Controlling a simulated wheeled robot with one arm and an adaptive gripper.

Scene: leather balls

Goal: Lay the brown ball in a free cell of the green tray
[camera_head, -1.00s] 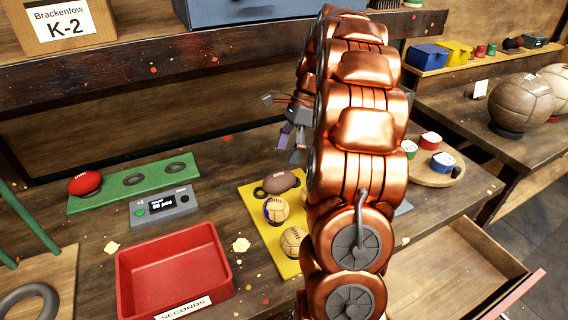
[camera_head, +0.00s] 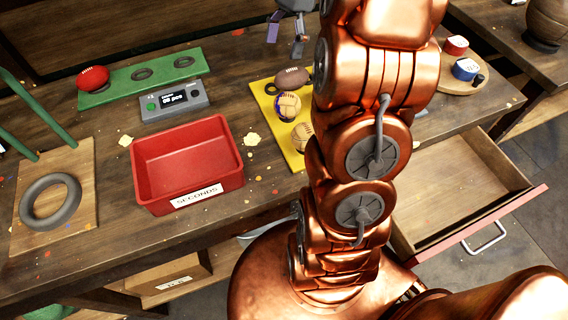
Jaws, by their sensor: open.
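The brown ball (camera_head: 293,76) is a football shape with pale lacing at the far end of the yellow tray (camera_head: 270,103). The green tray (camera_head: 110,96) lies to the left at the back of the bench. A red ball (camera_head: 93,78) sits in its left cell. Its middle ring (camera_head: 142,74) and right ring (camera_head: 183,61) are empty. My gripper (camera_head: 285,40) is open and empty, above and behind the brown ball in the picture, with its upper part cut off by the top edge. My copper arm hides the right part of the yellow tray.
A grey counter box (camera_head: 174,101) stands before the green tray. A red SECONDS bin (camera_head: 187,165) is nearer. An open drawer (camera_head: 450,190) juts out at right.

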